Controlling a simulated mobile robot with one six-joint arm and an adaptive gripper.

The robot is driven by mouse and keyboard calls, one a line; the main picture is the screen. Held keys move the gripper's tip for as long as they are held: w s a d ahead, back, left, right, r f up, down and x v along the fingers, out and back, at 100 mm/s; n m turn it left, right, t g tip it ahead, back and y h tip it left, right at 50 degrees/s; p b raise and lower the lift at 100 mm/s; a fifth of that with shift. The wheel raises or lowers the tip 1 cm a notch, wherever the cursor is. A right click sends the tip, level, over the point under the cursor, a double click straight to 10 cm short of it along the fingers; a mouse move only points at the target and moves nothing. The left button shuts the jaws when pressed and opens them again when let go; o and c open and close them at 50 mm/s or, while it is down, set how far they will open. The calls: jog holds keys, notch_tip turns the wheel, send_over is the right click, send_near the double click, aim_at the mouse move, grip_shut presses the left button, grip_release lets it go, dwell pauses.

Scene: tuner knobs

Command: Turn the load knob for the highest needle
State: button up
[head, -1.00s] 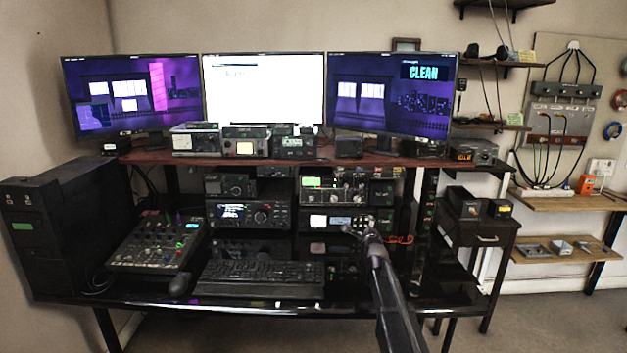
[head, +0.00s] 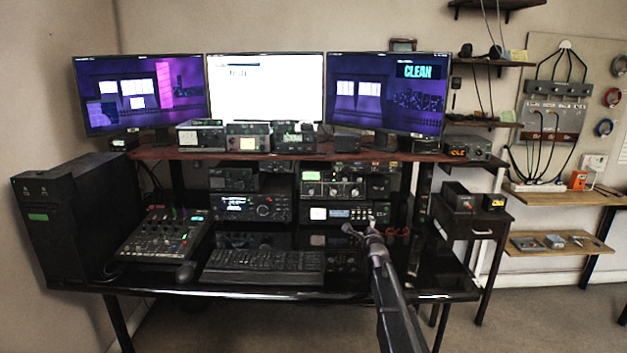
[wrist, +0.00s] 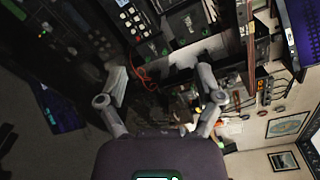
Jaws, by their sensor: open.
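A tuner-like unit with a lit green window and several round knobs (head: 331,187) sits in the right stack under the red-brown shelf. I cannot tell which knob is the load knob, and the needle is too small to read. My gripper (head: 360,229) is open and empty, in front of the lower right of that stack and apart from the knobs as seen. In the wrist view, my gripper's two fingers (wrist: 161,88) are spread wide with nothing between them. The equipment there appears turned sideways, with button rows at the top.
A keyboard (head: 263,266), a mixer (head: 165,238) and a dark mouse lie on the glossy black desk (head: 250,291). A red cable (head: 397,232) hangs just right of my gripper. Three monitors stand above the shelf (head: 300,154). A small side table (head: 477,224) stands right.

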jog(key=s+a+f+n+g+y, duration=0.1)
jog(key=s+f+n+g, duration=0.4)
jog(key=s, duration=0.5)
jog(key=s+a+f+n+g+y, duration=0.1)
jog(key=s+f+n+g, duration=0.3)
jog(key=s+f+n, duration=0.5)
jog(key=s+d+f+n+g+h, duration=0.15)
jog(key=s+n+g, duration=0.25)
jog(key=s, duration=0.8)
jog(key=s+d+f+n+g, duration=0.15)
jog(key=s+n+g, duration=0.25)
jog(key=s, duration=0.8)
notch_tip(320, 180, up, 16)
jog(key=s+p, duration=0.2)
jog(key=p, duration=1.4)
jog(key=shift+a+n+g+p, duration=0.3)
jog(key=shift+a+n+p, duration=0.05)
jog(key=shift+a+n, duration=0.1)
jog(key=shift+f+h, duration=0.1)
jog(key=shift+h, duration=0.15)
jog(key=shift+a, duration=0.3)
